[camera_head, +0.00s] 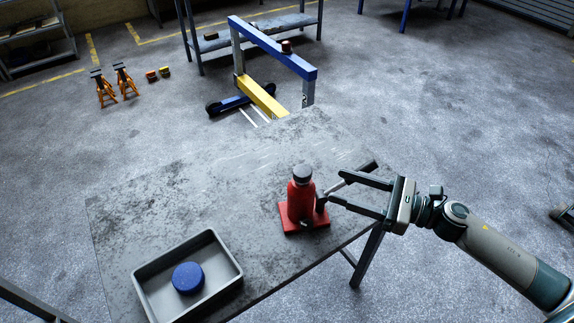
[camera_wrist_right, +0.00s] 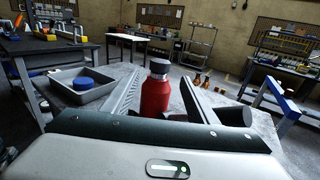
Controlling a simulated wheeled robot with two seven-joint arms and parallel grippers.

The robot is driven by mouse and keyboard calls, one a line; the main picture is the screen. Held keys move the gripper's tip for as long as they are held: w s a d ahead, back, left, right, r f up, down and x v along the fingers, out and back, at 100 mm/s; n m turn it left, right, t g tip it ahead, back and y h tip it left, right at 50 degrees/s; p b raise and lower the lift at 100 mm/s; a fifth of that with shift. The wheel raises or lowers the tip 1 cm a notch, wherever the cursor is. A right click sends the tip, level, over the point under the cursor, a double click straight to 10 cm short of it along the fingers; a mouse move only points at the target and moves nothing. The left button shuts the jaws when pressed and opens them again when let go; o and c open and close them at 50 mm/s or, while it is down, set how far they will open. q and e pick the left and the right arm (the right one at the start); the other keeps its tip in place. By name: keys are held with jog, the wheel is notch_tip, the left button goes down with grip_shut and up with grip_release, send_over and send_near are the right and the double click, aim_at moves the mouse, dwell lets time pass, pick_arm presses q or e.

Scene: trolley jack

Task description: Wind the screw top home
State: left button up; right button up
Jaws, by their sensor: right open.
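The grey top sits on the bottle's neck; I cannot tell how tightly. My right gripper (camera_head: 348,184) is open and empty, just right of the bottle. One fingertip is close to the bottle's side; I cannot tell if it touches. A round blue lid-like piece (camera_head: 188,278) lies in the grey tray. My left gripper is not in view.
The grey tray (camera_head: 222,241) is at the table's front left. The worn metal table (camera_head: 190,190) is clear between tray and bottle and behind them. A blue and yellow hoist (camera_head: 273,48) stands beyond the table. Orange stands (camera_head: 125,80) are on the floor.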

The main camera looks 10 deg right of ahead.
aim_at(291, 177)
jog(key=p+x, duration=0.6)
jog(key=x, duration=0.8)
jog(key=shift+r, duration=0.15)
jog(key=shift+w+a+p, duration=0.35)
jog(key=shift+w+a, duration=0.05)
jog(key=shift+a, duration=0.05)
jog(key=c, duration=1.1)
